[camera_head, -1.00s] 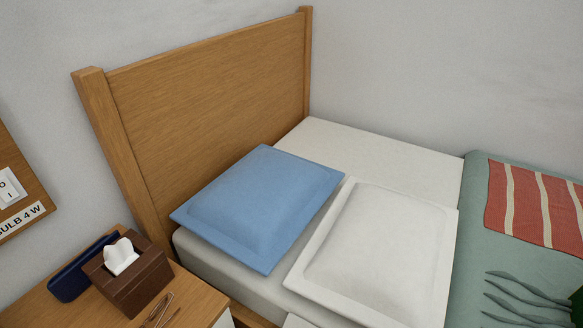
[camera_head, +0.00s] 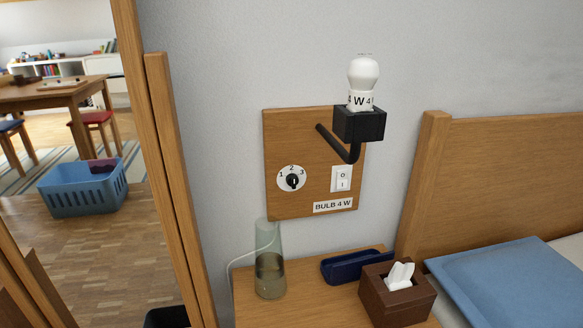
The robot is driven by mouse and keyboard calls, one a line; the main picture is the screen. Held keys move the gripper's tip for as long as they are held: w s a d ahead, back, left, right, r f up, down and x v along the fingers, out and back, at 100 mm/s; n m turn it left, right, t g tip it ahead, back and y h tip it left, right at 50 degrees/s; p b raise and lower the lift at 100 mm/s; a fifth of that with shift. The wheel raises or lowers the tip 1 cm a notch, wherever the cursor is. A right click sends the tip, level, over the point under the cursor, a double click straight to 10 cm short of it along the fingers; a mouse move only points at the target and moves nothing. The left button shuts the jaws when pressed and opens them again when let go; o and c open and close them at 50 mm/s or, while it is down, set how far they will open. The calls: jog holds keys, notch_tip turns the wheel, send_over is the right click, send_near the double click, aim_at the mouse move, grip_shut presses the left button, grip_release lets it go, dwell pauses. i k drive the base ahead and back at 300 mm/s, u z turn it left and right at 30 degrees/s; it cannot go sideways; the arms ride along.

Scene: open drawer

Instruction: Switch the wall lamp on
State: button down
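The wall lamp is a white bulb (camera_head: 363,80) in a black socket (camera_head: 360,125) on a black bent arm, fixed to a wooden wall panel (camera_head: 290,140). The bulb looks plain white, with no clear glow. The panel carries a white rocker switch (camera_head: 342,179) marked 0 and 1 at its lower right. A round dial (camera_head: 292,180) marked 1, 2 and 3 is at its lower left, and a label below reads "BULB 4 W". My gripper is not in view.
Below the panel, a wooden nightstand (camera_head: 300,310) holds a greenish glass vessel (camera_head: 269,265), a dark blue tray (camera_head: 355,266) and a brown tissue box (camera_head: 397,293). A bed with a blue pillow (camera_head: 500,285) stands right. A wooden door frame (camera_head: 175,180) is left, with a blue basket (camera_head: 84,188) beyond.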

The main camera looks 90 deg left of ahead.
aim_at(341, 181)
jog(key=u, duration=4.2)
jog(key=k, duration=1.25)
jog(key=z, duration=0.75)
jog(key=i, duration=1)
jog(key=u, duration=0.85)
